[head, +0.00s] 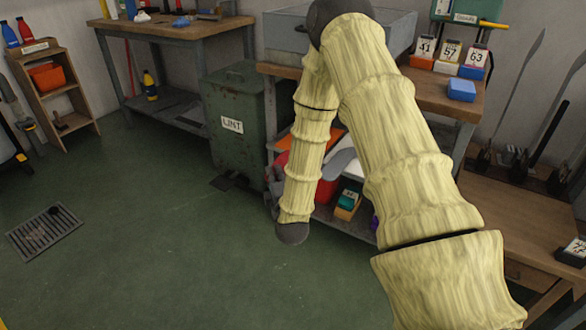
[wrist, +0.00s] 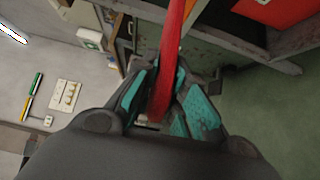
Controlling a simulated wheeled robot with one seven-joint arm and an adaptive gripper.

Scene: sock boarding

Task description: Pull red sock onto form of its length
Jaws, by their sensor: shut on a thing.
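In the wrist view my gripper (wrist: 160,105) has its teal-padded fingers closed on the red sock (wrist: 172,38). The sock shows as a narrow, stretched red strip running from between the fingers up past the top edge of the picture. Its far end is out of view. Tall thin forms stand upright at the right, a grey one (head: 517,95) and a dark one (head: 552,128). None of these forms clearly carries a sock.
Cards numbered 41 (head: 425,47), 57 (head: 449,52) and 63 (head: 476,58) stand at the back bench. A blue box (head: 461,89) sits near its edge. A green LINT bin (head: 237,110) stands beside the bench. The green floor (head: 140,240) at left is mostly free.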

